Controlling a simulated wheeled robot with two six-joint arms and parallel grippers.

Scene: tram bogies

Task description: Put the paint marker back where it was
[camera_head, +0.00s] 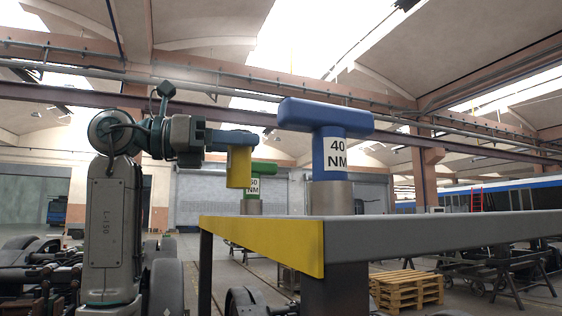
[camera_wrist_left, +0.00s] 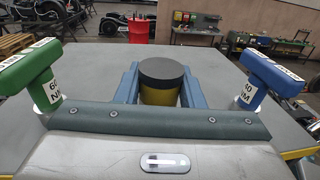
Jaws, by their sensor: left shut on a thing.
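The paint marker (camera_head: 238,168) is a yellow cylinder, upright in the head view, with its lower end apparently above the table top. In the left wrist view its round dark top (camera_wrist_left: 161,71) and yellow side show between two blue fingers. My left gripper (camera_head: 236,141) is shut on it, with a finger on each side in the left wrist view (camera_wrist_left: 160,88). My right gripper is in neither view. No holder for the marker can be made out.
A blue T-shaped tool marked 40 NM (camera_head: 329,135) and a green one (camera_head: 257,169) stand in metal sockets on the grey table (camera_head: 420,230). In the left wrist view they flank the gripper. The table beyond the marker looks clear. A pallet stack (camera_head: 406,290) is behind.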

